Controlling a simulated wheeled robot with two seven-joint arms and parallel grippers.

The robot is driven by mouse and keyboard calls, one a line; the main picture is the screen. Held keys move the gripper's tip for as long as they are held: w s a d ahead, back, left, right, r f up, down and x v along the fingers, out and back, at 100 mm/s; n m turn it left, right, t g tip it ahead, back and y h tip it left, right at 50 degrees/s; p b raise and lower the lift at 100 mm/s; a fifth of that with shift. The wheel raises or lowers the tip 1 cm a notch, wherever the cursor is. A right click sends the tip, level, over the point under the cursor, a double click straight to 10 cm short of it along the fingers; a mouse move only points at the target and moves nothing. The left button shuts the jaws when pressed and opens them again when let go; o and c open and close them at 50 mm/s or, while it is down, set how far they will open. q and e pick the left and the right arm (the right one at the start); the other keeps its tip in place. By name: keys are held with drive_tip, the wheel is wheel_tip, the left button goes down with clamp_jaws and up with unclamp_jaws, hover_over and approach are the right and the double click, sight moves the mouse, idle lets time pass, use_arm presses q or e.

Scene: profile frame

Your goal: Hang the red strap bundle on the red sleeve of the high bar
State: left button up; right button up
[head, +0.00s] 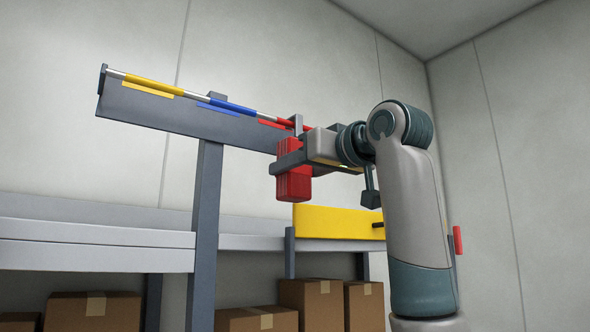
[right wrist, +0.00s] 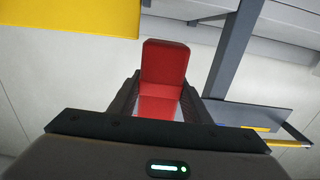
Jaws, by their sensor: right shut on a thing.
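The red strap bundle (head: 293,184) is a ribbed red block in the head view. My right gripper (head: 290,154) is shut on it, and the bundle hangs below the fingers. In the right wrist view the bundle (right wrist: 164,62) sits between the two dark fingers (right wrist: 158,98). The high bar (head: 196,97) runs left to right with a yellow, a blue and a red sleeve. The red sleeve (head: 283,122) is at the right end, just above and behind the gripper, which partly hides it. I cannot tell the depth gap. My left gripper is not in view.
A grey post (head: 205,220) holds up the bar's backing plate (head: 150,108). A shelf (head: 95,235) runs below, with cardboard boxes (head: 310,300) under it. A yellow panel (head: 330,222) stands on the shelf behind my right arm. The space left of the gripper is clear.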

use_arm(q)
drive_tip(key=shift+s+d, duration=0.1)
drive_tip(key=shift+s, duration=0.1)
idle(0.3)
use_arm(e)
drive_tip(key=o, duration=1.2)
drive_tip(key=shift+f, duration=0.1)
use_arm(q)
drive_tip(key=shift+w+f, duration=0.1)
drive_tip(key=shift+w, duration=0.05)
use_arm(e)
drive_tip(key=shift+s+d, duration=0.25)
drive_tip(key=shift+s, duration=0.05)
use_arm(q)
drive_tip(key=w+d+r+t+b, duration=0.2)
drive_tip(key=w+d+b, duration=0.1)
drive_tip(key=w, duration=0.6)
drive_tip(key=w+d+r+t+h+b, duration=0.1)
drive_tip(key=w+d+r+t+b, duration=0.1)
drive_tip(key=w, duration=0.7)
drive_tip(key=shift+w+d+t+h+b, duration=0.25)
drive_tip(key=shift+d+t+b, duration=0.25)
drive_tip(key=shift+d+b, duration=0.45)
use_arm(e)
drive_tip(key=v, duration=1.6)
drive_tip(key=shift+s+d, duration=0.2)
drive_tip(key=shift+s, duration=0.15)
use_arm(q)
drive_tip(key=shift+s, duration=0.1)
